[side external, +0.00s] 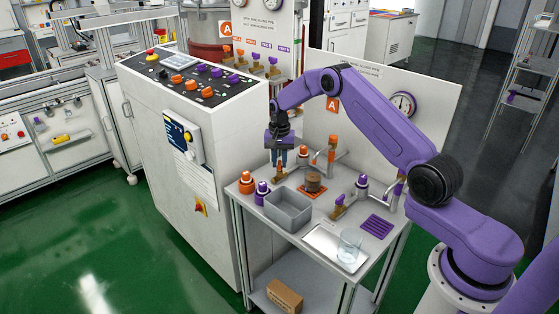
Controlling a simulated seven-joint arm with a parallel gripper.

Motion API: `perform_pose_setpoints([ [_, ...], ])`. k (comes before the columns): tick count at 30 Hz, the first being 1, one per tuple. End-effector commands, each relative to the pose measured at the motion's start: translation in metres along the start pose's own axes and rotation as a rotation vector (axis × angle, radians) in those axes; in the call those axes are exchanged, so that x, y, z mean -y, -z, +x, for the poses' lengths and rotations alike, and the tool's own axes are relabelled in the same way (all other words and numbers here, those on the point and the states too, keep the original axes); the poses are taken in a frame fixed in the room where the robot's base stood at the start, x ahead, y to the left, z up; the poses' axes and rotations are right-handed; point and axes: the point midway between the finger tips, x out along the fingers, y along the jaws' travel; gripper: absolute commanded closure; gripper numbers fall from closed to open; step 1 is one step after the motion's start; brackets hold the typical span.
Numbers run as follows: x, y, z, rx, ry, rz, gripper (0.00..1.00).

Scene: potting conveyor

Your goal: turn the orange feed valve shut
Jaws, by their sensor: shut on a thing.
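My gripper (279,160) points straight down over the back left of the small bench, its fingers close together at the top of a small brass valve (280,175). This is the orange feed valve. Its handle is mostly hidden by the fingers, so I cannot tell which way it is turned. My gripper is shut on it. A matching brass valve with a purple handle (338,209) stands at the front right. A brown pot (313,183) sits on an orange mat, beside an upright orange-topped spout (332,150).
An orange-topped bottle (246,182) and a purple one (262,194) stand left of the valve. A grey bin (289,224) is in front. A clear beaker (350,246) stands on a white tray (318,240). A control cabinet (190,125) rises close at left; a gauge panel (430,126) stands behind.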

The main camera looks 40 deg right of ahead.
Motion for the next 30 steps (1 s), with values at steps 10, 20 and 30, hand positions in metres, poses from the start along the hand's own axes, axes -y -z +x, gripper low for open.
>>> perform_pose_setpoints([
  [10, 0.0001, -0.0001, -0.0001, 0.000, 0.000, -0.328, 1.00],
  [20, 0.0002, -0.0002, -0.0001, 0.000, 0.000, -0.613, 1.00],
  [30, 0.0002, -0.0003, -0.0001, 0.001, 0.000, -0.796, 1.00],
])
